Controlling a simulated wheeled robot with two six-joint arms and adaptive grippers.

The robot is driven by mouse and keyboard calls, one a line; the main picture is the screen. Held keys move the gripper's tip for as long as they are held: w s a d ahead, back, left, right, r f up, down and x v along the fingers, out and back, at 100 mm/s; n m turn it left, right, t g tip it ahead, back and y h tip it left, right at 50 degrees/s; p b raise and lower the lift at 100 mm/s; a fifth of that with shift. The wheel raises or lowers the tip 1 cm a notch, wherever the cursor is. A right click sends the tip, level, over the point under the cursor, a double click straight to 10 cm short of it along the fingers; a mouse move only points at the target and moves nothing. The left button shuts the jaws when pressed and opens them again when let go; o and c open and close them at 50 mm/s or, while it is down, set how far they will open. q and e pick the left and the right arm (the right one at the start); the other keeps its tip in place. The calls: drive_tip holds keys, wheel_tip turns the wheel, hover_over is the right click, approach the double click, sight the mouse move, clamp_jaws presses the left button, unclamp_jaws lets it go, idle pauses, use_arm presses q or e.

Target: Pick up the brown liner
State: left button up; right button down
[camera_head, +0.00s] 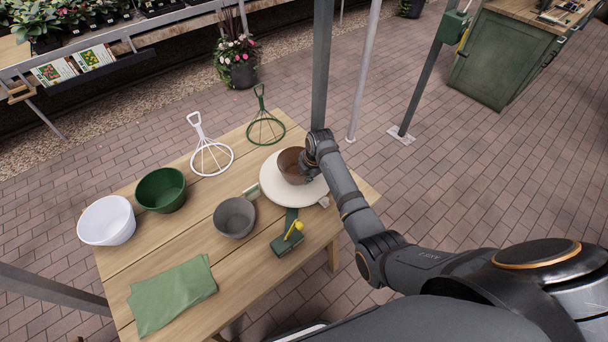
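The brown liner (289,163) is a small bowl shape on the round cream board (279,192) at the right end of the wooden table. My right gripper (308,174) is at the liner's right rim, reaching down from above. Its fingers are small and partly hidden, so I cannot tell whether they are closed on the rim. The liner looks upright. My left gripper is not in view.
A grey pot (234,218), green bowl (161,190) and white bowl (106,221) stand left of the board. White (211,158) and green (266,129) wire hangers lie behind. A green cloth (172,294) lies at the front. A dark post (322,70) rises just behind my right gripper.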

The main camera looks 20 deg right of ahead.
drive_tip(key=p+v, duration=0.2)
drive_tip(key=v, duration=0.1)
drive_tip(key=shift+w+a+r+p, duration=0.15)
drive_tip(key=shift+w+r+p, duration=0.05)
drive_tip(key=shift+w+p, duration=0.2)
drive_tip(key=s+a+r+p, duration=0.3)
drive_tip(key=s+r+p, duration=0.3)
drive_tip(key=s+r, duration=0.3)
drive_tip(key=s, duration=0.4)
drive_tip(key=shift+s+r+p, duration=0.2)
drive_tip(key=shift+s+p, duration=0.2)
drive_tip(key=shift+f, duration=0.1)
